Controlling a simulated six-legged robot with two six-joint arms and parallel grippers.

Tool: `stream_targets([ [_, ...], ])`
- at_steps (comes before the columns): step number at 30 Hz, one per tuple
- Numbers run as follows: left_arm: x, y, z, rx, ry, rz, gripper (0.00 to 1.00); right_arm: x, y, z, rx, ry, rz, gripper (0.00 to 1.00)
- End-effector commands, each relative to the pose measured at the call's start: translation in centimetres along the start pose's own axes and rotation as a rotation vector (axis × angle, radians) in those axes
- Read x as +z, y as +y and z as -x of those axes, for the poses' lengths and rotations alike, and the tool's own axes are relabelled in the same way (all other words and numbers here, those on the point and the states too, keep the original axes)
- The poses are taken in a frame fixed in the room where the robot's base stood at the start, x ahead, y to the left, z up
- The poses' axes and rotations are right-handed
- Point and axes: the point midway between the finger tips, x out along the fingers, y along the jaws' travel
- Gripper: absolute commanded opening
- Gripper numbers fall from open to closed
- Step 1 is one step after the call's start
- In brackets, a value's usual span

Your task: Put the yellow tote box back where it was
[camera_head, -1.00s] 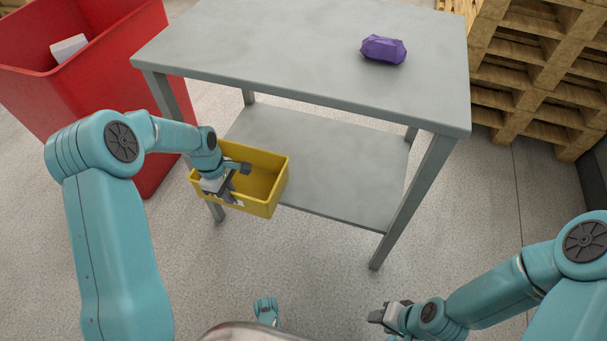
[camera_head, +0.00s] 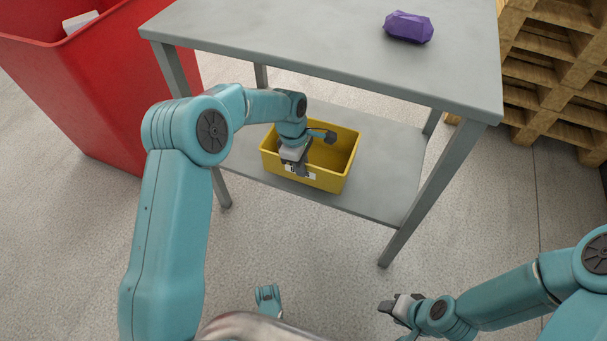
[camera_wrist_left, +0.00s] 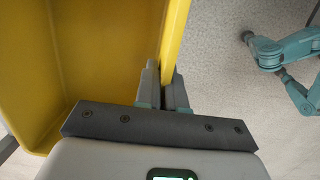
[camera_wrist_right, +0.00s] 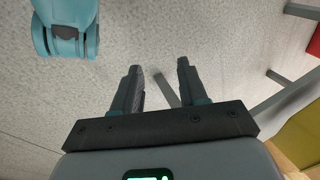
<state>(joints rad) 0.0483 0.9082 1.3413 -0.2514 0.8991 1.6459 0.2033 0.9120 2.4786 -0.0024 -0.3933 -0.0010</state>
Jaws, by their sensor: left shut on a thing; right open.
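The yellow tote box (camera_head: 342,179) is an open, empty-looking box with a white label on its near wall. In the head view it is over the lower shelf (camera_head: 385,170) of the grey table, near the shelf's front edge; I cannot tell whether it touches the shelf. My left gripper (camera_head: 300,170) is shut on the box's near wall. The left wrist view shows the fingers (camera_wrist_left: 165,88) on either side of the yellow wall (camera_wrist_left: 175,40). My right gripper (camera_head: 388,306) is open and empty above the floor; its spread fingers also show in the right wrist view (camera_wrist_right: 155,80).
The table's grey top (camera_head: 320,45) overhangs the shelf and carries a purple faceted object (camera_head: 409,27). Table legs (camera_head: 432,195) stand at the corners. A red bin (camera_head: 90,90) is at left, wooden pallets (camera_head: 555,70) at right.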

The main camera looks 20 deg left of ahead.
Motion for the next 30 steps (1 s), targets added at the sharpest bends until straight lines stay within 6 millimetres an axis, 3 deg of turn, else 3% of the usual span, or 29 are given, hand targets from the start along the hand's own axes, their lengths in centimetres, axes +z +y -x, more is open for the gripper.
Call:
stream_targets([
  [7, -0.1, 0.4, -3.7, 0.001, 0.000, 0.000, 0.00, -1.5, 0.9, -2.7, -0.002, 0.057, 0.012, 0.43],
  [18, -0.2, 0.4, -3.9, 0.002, 0.000, -0.001, 0.00, -1.8, 0.8, -2.6, -0.002, 0.064, 0.014, 0.43],
  [19, -0.2, 0.4, -3.8, 0.000, 0.000, -0.001, 0.18, -1.8, 0.8, -2.5, -0.002, 0.064, 0.014, 0.43],
  [21, -0.2, 0.4, -3.8, 0.000, 0.000, -0.001, 0.34, -1.8, 0.8, -2.5, -0.002, 0.064, 0.014, 0.43],
  [30, -0.1, 0.4, -3.7, 0.001, 0.000, -0.001, 0.34, -1.7, 0.8, -2.4, -0.002, 0.063, 0.014, 0.43],
])
